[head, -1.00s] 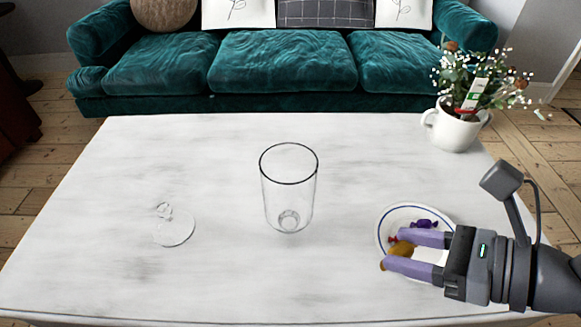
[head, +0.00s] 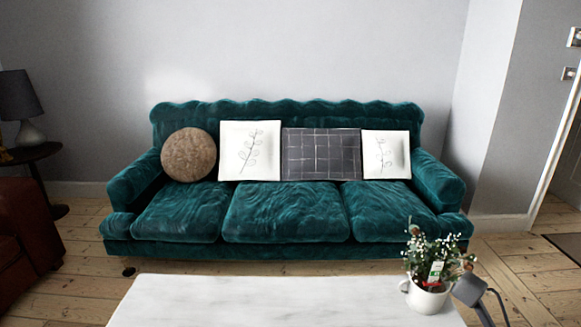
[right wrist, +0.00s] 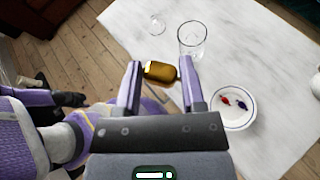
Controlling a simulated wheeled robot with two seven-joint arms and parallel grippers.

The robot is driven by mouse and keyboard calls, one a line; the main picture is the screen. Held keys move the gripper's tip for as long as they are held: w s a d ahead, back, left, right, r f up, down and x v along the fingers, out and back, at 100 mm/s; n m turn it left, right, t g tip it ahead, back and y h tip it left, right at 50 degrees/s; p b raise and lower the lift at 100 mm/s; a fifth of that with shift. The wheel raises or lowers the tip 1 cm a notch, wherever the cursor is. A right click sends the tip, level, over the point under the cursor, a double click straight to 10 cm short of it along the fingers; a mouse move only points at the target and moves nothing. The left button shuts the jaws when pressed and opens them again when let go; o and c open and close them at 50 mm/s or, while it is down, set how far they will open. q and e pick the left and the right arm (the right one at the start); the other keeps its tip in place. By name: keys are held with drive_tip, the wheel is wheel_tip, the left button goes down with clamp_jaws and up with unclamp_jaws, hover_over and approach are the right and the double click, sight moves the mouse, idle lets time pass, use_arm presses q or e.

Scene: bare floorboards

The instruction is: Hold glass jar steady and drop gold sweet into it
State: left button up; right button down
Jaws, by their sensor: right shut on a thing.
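My right gripper (right wrist: 161,68) is shut on the gold sweet (right wrist: 158,72), which lies between its two purple fingertips in the right wrist view. The clear, open glass jar (right wrist: 192,40) stands upright on the white table beyond the fingers, apart from the sweet. Its glass lid (right wrist: 156,25) lies on the table beside it. The head view is tilted up and shows neither the jar nor the sweet. A dark and purple part of my body at the left of the right wrist view may include my left gripper, but its jaws cannot be made out.
A white plate (right wrist: 228,122) with a red sweet (right wrist: 225,101) and a purple-blue sweet (right wrist: 241,104) is to the right of the gripper. A potted plant (head: 427,298) stands on the table's (head: 250,300) right side. A green sofa (head: 285,215) is behind it.

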use_arm(q)
drive_tip(key=s+f+g+b, duration=0.1)
drive_tip(key=s+f+b, duration=0.3)
drive_tip(key=f+b, duration=0.8)
drive_tip(key=s+f+g+b, duration=0.2)
drive_tip(key=s+f+b, duration=0.2)
drive_tip(key=f+b, duration=0.8)
drive_tip(key=b, duration=0.3)
drive_tip(key=shift+s+f, duration=0.3)
use_arm(e)
wheel_tip(320, 180, down, 33)
drive_tip(key=w+m+g, duration=0.1)
drive_tip(key=g, duration=0.1)
drive_tip(key=shift+f, duration=0.2)
